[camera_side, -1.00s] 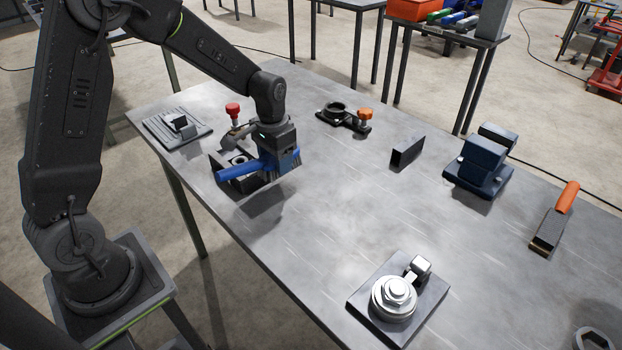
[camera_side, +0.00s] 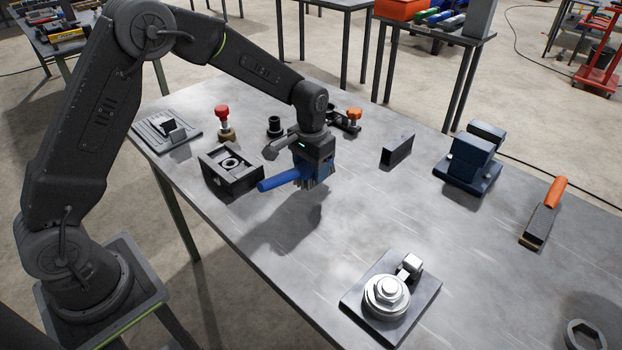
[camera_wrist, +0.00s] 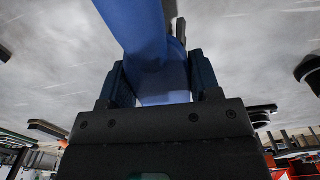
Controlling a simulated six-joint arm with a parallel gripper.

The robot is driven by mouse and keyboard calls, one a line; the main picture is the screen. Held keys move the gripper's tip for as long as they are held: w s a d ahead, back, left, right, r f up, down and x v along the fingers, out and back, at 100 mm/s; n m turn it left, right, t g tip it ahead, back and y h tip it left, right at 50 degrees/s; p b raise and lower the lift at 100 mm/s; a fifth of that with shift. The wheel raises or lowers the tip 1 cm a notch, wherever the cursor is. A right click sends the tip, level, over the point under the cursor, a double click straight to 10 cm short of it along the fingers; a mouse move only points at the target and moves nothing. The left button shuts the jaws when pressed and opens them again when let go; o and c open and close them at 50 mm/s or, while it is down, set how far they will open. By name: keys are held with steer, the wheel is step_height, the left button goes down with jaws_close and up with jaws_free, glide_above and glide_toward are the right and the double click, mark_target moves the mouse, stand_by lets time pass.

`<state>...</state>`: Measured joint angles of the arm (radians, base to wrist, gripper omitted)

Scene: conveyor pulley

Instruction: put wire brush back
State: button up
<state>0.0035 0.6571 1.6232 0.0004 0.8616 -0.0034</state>
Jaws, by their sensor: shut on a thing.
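The wire brush (camera_side: 280,180) has a blue handle and grey bristles that point down at its right end. My gripper (camera_side: 314,172) is shut on the brush and holds it above the metal table, with a shadow below and to the left. In the wrist view the blue brush (camera_wrist: 145,45) runs up between the two jaws of my gripper (camera_wrist: 160,85). The bristles are mostly hidden there.
A dark block housing with a round bore (camera_side: 231,170) sits left of the brush. A pulley on a plate (camera_side: 388,295) stands at the front. The table's middle (camera_side: 370,210) is clear.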

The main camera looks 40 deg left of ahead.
mark_target(311, 179)
steer(key=shift+f, duration=1.95)
steer(key=shift+f, duration=0.1)
steer(key=o, duration=0.8)
steer(key=shift+o, duration=0.2)
